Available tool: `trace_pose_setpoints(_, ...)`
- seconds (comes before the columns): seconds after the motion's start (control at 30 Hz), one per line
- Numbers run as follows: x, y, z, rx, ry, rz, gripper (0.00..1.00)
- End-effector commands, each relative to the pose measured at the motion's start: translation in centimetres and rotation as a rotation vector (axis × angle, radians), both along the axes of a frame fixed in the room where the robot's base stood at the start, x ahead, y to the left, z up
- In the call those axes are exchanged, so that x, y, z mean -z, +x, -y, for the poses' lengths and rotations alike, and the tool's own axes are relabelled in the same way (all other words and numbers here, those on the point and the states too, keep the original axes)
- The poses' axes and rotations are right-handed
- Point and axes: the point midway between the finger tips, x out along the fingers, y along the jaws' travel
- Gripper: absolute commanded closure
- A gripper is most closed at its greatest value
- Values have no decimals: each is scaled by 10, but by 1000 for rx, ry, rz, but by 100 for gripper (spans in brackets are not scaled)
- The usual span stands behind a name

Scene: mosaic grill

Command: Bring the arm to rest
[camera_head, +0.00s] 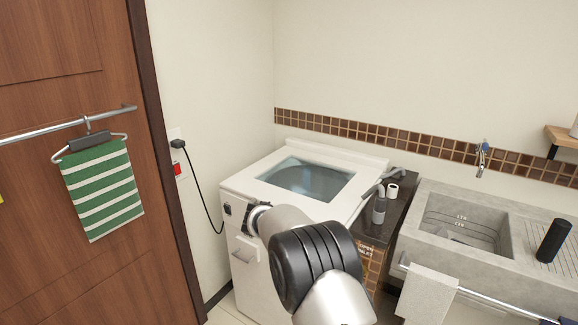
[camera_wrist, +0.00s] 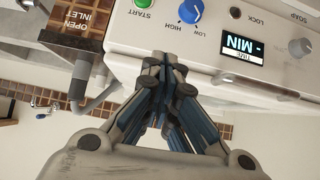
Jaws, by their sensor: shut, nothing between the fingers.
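My gripper (camera_wrist: 165,62) shows in the wrist view with its fingers together and nothing between them. Its tips are close to the front control panel of a white washing machine (camera_wrist: 130,45); I cannot tell whether they touch it. A blue knob (camera_wrist: 190,11) marked high and low is just above the tips in that view. In the head view my arm reaches toward the front of the washing machine (camera_head: 243,184), and the gripper's fingers are not clearly visible there.
A small display (camera_wrist: 241,46) and a grey knob (camera_wrist: 299,47) are on the panel. A dark counter (camera_head: 403,204) with grey pipes (camera_head: 379,208) stands right of the machine, beside a stone sink (camera_head: 520,262). A wooden door (camera_head: 60,200) with a striped towel (camera_head: 102,190) is at the left.

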Motion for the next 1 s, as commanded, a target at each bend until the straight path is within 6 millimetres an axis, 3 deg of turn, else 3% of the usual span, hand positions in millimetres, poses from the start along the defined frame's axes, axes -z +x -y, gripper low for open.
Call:
trace_pose_setpoints(0.03, -23, -7, 11, 4, -1, -12, 100)
trace_pose_setpoints(0.17, -76, -45, 42, -4, -8, -88, 100)
trace_pose_setpoints(0.3, -126, -104, 74, -32, -7, -184, 100)
trace_pose_setpoints(0.5, -176, -203, 108, -104, 21, -302, 100)
trace_pose_setpoints(0.73, -200, -328, 126, -235, 69, -401, 100)
trace_pose_setpoints(0.9, -193, -417, 123, -360, 108, -440, 100)
trace_pose_setpoints(1.0, -182, -461, 117, -435, 126, -449, 100)
